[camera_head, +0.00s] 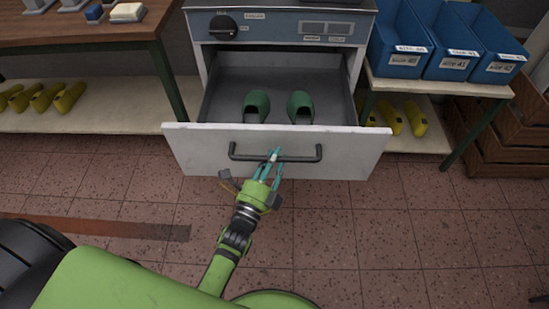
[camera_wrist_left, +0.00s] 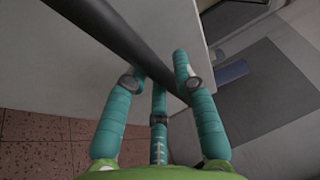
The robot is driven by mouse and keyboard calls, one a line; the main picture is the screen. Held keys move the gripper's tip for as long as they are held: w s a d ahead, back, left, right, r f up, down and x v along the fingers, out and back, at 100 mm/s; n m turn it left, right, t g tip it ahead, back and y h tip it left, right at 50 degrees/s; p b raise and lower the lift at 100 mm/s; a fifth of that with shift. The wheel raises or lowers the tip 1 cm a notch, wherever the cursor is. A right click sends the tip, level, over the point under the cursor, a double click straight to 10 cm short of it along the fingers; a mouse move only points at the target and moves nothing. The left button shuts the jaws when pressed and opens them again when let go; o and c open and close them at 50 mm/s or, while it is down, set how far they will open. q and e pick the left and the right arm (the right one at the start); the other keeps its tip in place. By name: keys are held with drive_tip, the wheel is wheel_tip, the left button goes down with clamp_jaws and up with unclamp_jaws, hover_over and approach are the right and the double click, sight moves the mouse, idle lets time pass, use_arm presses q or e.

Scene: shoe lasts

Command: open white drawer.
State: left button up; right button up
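The white drawer (camera_head: 205,150) is pulled out from the cabinet below the control panel, and its inside shows. Its dark bar handle (camera_head: 300,159) runs across the front. Two green shoe lasts (camera_head: 257,105) (camera_head: 300,106) stand side by side inside. My left gripper (camera_head: 272,157) is at the middle of the handle, with teal fingers on both sides of the bar. In the left wrist view the handle (camera_wrist_left: 125,45) passes between the fingers (camera_wrist_left: 160,75), which are closed around it. My right gripper is not in view.
A wooden table (camera_head: 90,28) stands at the left, with yellow lasts (camera_head: 45,97) on its low shelf. Blue bins (camera_head: 455,50) sit on a bench at the right, with wooden crates (camera_head: 510,140) beside it. The tiled floor (camera_head: 350,235) before the drawer is clear.

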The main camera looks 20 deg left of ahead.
use_arm(q)
drive_tip(key=shift+o, duration=0.6)
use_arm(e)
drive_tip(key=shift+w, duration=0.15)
use_arm(q)
drive_tip(key=shift+s, duration=0.15)
drive_tip(key=v, duration=1.1)
drive_tip(key=shift+s+f, duration=0.15)
drive_tip(key=shift+s, duration=0.15)
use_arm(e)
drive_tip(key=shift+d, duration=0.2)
